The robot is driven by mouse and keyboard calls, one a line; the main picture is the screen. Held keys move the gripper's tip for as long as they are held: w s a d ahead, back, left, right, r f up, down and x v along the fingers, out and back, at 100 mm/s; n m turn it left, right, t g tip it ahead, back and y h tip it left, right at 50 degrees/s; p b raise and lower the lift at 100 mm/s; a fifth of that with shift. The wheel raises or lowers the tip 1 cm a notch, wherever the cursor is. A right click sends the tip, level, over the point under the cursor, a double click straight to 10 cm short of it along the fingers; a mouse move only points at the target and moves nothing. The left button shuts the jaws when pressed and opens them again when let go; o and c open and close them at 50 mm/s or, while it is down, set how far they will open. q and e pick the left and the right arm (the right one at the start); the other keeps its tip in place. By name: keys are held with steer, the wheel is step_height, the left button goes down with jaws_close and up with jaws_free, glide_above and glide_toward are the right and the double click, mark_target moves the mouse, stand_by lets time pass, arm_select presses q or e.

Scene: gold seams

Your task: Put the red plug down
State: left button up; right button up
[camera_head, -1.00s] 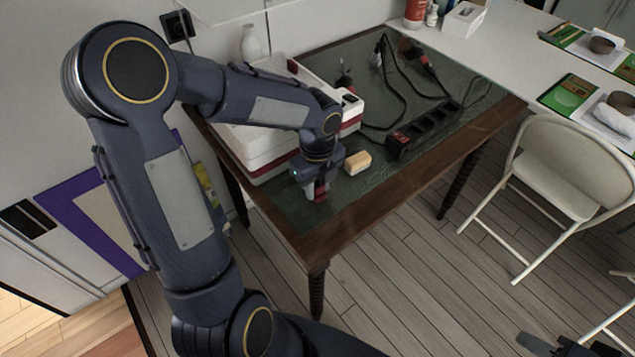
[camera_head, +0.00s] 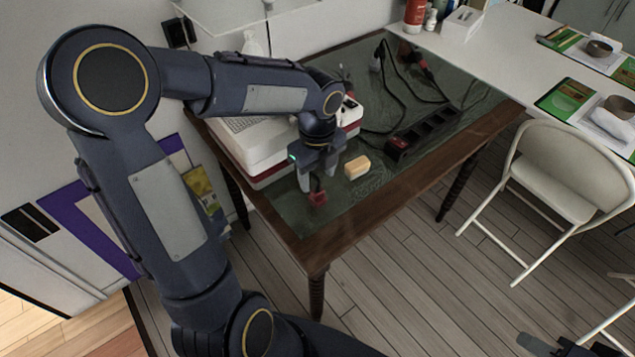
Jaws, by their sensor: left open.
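The red plug (camera_head: 317,198) rests on the green top of the wooden table (camera_head: 340,221), near its front left corner. My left gripper (camera_head: 318,184) is just above and around the plug, pointing down. Its fingers are spread apart, with one on each side of the plug's upper part. I cannot tell whether a finger still touches it. My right gripper (camera_head: 566,346) seems to show only as a dark part at the bottom right edge.
A tan block (camera_head: 357,167) lies just right of the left gripper. A black power strip (camera_head: 424,132) and dark cables (camera_head: 396,80) lie farther right. A white and red case (camera_head: 262,150) stands left behind the gripper. A folding chair (camera_head: 552,175) is at right.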

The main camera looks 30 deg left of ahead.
mark_target(318, 190)
arm_select(q)
step_height(318, 190, up, 7)
steer(key=s+d+n+t+h, duration=0.2)
steer(key=s+n, duration=0.6)
steer(key=n, duration=0.4)
steer(key=s+d+n+t+h, duration=0.1)
steer(key=s+d+n+t, duration=0.1)
steer(key=s+n, duration=0.7)
steer(key=shift+r+n+t+h+p, duration=0.2)
steer(key=shift+n+t+h+p, duration=0.45)
steer(key=shift+n, duration=0.95)
steer(key=shift+d+y, duration=0.1)
steer(key=shift+y, duration=0.15)
